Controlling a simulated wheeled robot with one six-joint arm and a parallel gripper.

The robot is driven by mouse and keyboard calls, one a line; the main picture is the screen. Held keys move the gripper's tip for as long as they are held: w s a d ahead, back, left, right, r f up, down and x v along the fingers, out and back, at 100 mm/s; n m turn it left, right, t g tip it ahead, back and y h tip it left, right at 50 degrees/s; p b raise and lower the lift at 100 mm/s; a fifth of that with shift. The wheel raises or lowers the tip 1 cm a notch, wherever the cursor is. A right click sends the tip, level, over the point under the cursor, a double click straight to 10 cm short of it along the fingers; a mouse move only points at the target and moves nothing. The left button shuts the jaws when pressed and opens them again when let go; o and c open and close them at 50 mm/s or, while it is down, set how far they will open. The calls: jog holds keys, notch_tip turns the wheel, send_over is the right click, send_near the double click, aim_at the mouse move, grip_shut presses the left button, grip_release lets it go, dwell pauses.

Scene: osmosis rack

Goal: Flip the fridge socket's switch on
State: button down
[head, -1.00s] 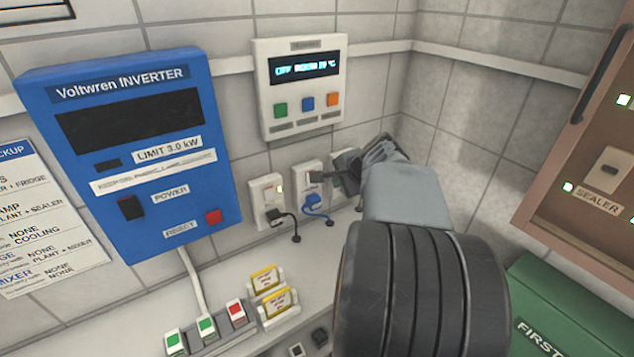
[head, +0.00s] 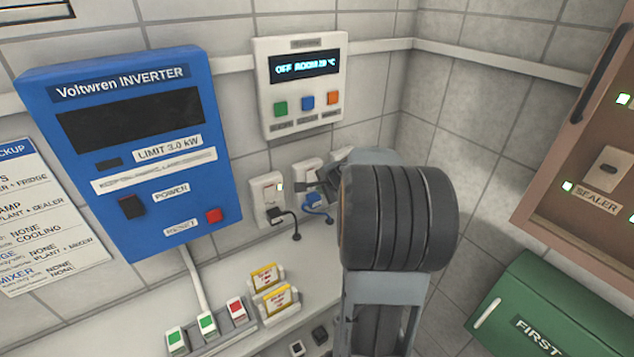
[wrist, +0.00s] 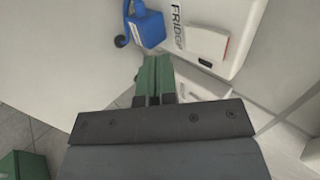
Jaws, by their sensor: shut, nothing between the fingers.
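The fridge socket (wrist: 238,22) fills the top of the wrist view, with a "FRIDGE" label, a white rocker switch (wrist: 205,43) and a small dark spot beside it. A red strip shows along one edge of the rocker. A blue plug (wrist: 145,26) sits at the socket's other end. In the head view the same socket (head: 306,172) is the middle one on the wall, partly hidden by my arm. My gripper (wrist: 156,62) is shut and empty, its green fingertips close to the plug and switch. I cannot tell whether they touch anything.
The blue inverter (head: 135,150) and a controller (head: 300,85) hang above. Small switches and yellow-labelled blocks (head: 270,288) stand on the ledge below. A green first-aid box (head: 530,310) is at right.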

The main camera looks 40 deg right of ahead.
aim_at(312, 180)
jog(key=shift+w+d+f+p, duration=0.1)
jog(key=shift+w+p, duration=0.4)
jog(key=shift+w, duration=1.35)
jog(key=shift+f, duration=0.1)
jog(key=b, duration=0.1)
jog(key=f+b, duration=0.1)
jog(key=b, duration=0.1)
jog(key=shift+w+t, duration=0.2)
jog(key=shift+t, duration=0.1)
jog(key=shift+r+p, duration=0.45)
jog(key=shift+r, duration=0.3)
jog(key=shift+r+p, duration=0.6)
jog(key=shift+r, duration=0.05)
jog(key=shift+s, duration=0.15)
